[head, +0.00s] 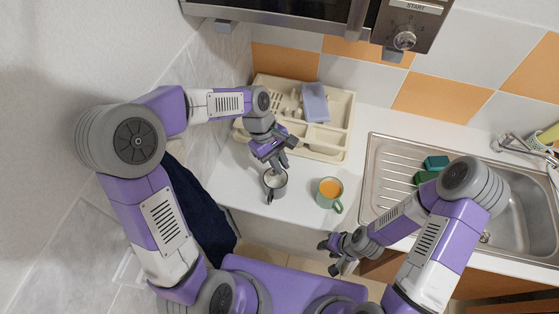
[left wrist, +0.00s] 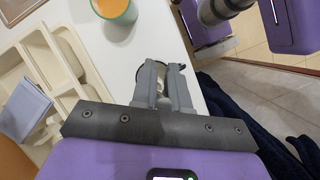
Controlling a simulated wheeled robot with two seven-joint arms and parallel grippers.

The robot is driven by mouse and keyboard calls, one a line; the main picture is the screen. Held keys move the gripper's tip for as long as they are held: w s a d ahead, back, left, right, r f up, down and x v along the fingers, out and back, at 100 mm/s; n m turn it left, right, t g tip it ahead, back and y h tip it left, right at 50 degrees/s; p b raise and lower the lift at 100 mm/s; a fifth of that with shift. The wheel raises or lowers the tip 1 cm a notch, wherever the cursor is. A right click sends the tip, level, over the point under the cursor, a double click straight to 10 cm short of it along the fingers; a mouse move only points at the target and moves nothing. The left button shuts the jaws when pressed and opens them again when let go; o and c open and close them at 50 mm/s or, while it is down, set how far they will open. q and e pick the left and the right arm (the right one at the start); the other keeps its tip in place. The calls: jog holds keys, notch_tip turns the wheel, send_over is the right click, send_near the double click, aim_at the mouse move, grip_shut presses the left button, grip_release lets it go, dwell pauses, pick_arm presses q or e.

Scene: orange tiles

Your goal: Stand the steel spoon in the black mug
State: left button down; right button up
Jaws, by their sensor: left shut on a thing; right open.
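The black mug (head: 279,190) stands upright on the white counter, close to its front edge. My left gripper (head: 275,162) is just above and behind the mug, shut on the steel spoon. In the left wrist view, my left gripper's fingers (left wrist: 163,82) point at the mug and hide much of it. Only a small pale part of the spoon shows between the fingers, so I cannot tell how deep it sits in the mug or whether it touches it. My right gripper (head: 334,256) is open and empty, in front of the counter edge.
A green mug (head: 325,201) with an orange drink stands right of the black mug. A cream dish rack (head: 340,138) with a blue-grey item (head: 315,102) is behind. The steel sink (head: 514,222) is at right. A dark cloth (head: 196,205) hangs at left. A microwave (head: 300,12) overhangs the back.

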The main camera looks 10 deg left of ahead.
pick_arm(q)
jog(key=shift+f+b, duration=2.35)
jog(key=shift+f, duration=1.45)
jog(key=c, duration=1.1)
grip_release()
jog(key=shift+o, duration=0.2)
jog(key=v, duration=0.7)
jog(key=shift+r+p, duration=0.3)
jog(key=shift+p, duration=0.15)
jog(key=shift+a, duration=0.1)
